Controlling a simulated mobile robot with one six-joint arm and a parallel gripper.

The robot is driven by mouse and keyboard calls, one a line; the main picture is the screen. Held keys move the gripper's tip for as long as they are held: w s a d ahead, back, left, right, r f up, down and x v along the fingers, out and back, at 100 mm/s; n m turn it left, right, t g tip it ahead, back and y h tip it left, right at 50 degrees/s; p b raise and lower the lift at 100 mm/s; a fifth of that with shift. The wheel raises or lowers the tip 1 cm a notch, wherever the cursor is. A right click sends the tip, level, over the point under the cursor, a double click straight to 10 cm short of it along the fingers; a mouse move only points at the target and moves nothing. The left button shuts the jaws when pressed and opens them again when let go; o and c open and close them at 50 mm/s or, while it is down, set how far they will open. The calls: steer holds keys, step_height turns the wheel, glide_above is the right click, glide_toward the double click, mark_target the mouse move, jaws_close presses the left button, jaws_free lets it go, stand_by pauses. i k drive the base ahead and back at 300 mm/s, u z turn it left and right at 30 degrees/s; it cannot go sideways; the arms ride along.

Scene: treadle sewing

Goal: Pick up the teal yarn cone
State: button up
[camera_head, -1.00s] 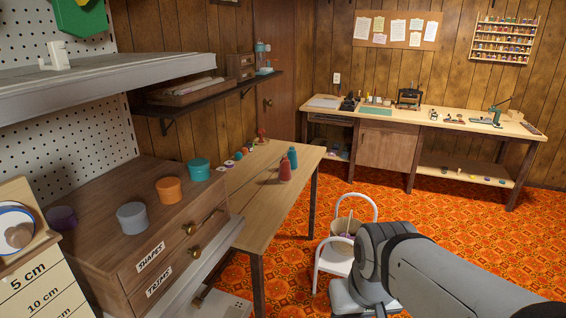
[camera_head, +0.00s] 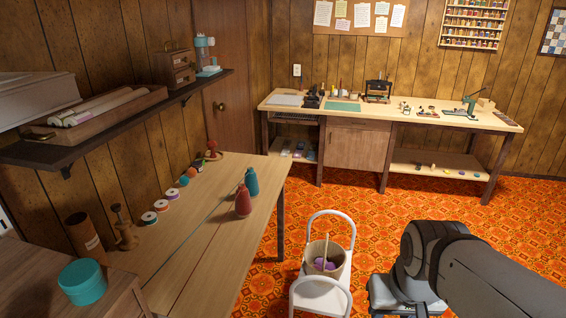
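The teal yarn cone (camera_head: 252,182) stands upright on the wooden side table (camera_head: 228,250), near its right edge. A red cone (camera_head: 243,202) stands just in front of it and to the left, close beside it. My arm (camera_head: 470,265) shows at the lower right, well to the right of the table and apart from the cones. The gripper at its end is not visible, so its opening is hidden.
A row of small spools (camera_head: 162,206) lines the table's back. A white step stool (camera_head: 321,290) with a basket (camera_head: 325,262) stands on the floor between table and arm. A teal round box (camera_head: 82,281) sits on the drawer cabinet at lower left. A long workbench (camera_head: 400,113) runs along the far wall.

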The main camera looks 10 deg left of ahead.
mark_target(250, 182)
steer(key=u, duration=0.15)
steer(key=i, duration=1.15)
steer(key=u, duration=0.65)
steer(key=k, duration=0.95)
steer(key=u, duration=0.15)
steer(key=i, duration=0.95)
steer(key=z, duration=0.05)
